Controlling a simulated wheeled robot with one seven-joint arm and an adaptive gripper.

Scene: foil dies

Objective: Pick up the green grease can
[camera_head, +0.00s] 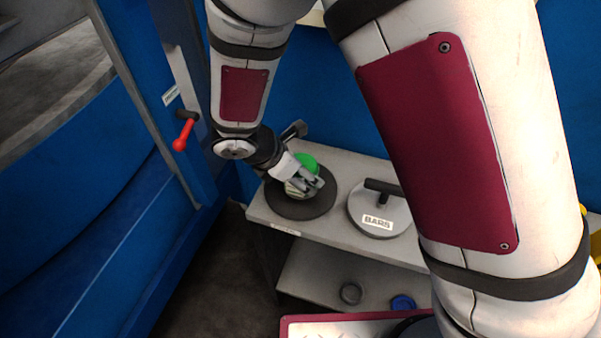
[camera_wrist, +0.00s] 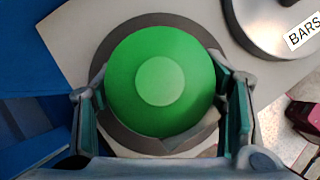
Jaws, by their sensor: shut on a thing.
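The green grease can (camera_head: 306,162) is on a dark round mat (camera_head: 297,208) at the left end of a grey shelf. In the wrist view the can's round green top (camera_wrist: 160,82) fills the middle, with a paler disc at its centre. My gripper (camera_head: 305,185) comes in from the left and is shut on the can, with one finger on each side of it. The fingers also show in the wrist view (camera_wrist: 163,115). The fingers hide part of the can's side. I cannot tell whether its base touches the mat.
A grey round lid with a handle and a BARS label (camera_head: 376,222) sits right of the mat. A red-handled lever (camera_head: 183,133) sticks out from the blue frame on the left. A lower shelf (camera_head: 325,275) holds a dark ring (camera_head: 350,293) and a blue item (camera_head: 402,303).

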